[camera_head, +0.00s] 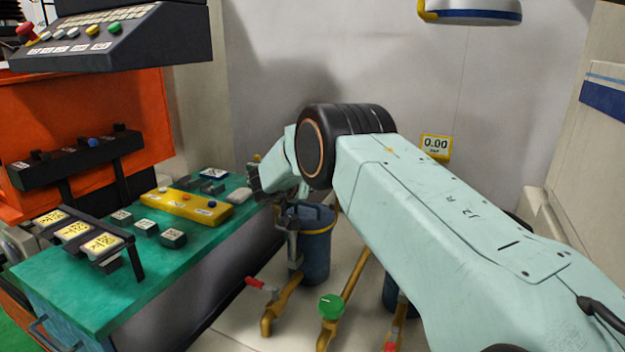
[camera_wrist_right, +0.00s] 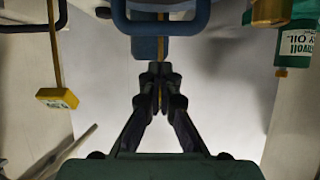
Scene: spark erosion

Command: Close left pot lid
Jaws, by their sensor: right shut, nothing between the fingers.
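The left pot (camera_head: 318,250) is a blue cylinder standing on the pale floor beside the green-topped bench. My right arm reaches in from the right. My left gripper is not in view.
A second blue pot (camera_head: 389,292) is mostly hidden behind my right arm. Brass pipes with a green knob (camera_head: 331,306) and a red-handled valve (camera_head: 262,285) run in front. The bench (camera_head: 95,300) with its buttons bounds the left. A yellow display (camera_head: 436,147) hangs behind.

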